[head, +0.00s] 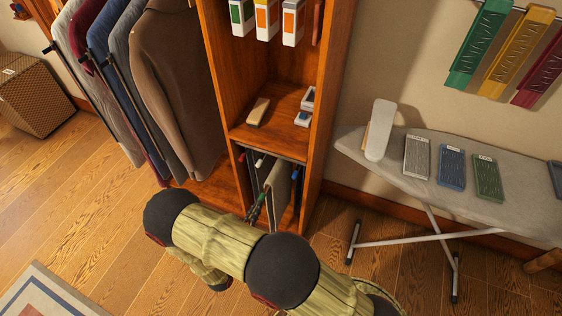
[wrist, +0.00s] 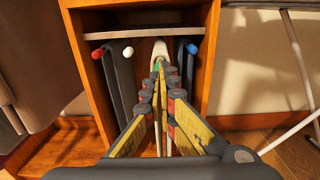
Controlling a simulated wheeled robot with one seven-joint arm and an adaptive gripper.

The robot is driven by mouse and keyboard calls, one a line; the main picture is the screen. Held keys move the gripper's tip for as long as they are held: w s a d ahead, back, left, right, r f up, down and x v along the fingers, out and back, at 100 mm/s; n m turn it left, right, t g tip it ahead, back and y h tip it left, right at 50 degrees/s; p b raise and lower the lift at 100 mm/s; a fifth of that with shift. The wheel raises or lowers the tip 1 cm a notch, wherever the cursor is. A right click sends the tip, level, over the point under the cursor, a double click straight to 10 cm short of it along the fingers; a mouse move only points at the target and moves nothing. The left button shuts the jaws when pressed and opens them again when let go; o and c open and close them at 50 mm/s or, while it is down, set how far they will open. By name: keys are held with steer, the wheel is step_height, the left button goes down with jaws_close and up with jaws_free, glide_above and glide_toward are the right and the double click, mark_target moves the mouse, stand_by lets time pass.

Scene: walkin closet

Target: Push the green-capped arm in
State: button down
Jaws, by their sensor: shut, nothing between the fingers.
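The green-capped arm is the middle one in the wooden cabinet's lower bay. Its green cap (wrist: 155,66) shows just beyond my fingertips in the wrist view, largely hidden by them. A pale piece (wrist: 160,48) shows behind the cap. My gripper (wrist: 158,72) is shut and empty, pointing into the bay in line with this arm; whether it touches the cap I cannot tell. In the head view my gripper (head: 254,214) is at the bay's front, beside grey hanging cloth (head: 279,183). The red-capped arm (wrist: 97,53) is on the left and the blue-capped arm (wrist: 192,48) on the right.
The wooden cabinet's side panels (head: 316,120) flank the bay closely. Hanging jackets (head: 178,85) stand to the left. An ironing board (head: 420,180) with white legs stands to the right. Open wood floor (head: 75,190) lies at the left.

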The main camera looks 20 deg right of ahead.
mark_target(263, 196)
steer(key=b+x, duration=0.1)
steer(key=x, duration=1.3)
steer(key=shift+d, duration=0.1)
steer(key=shift+p+v, duration=0.3)
steer(key=shift+v, duration=3.8)
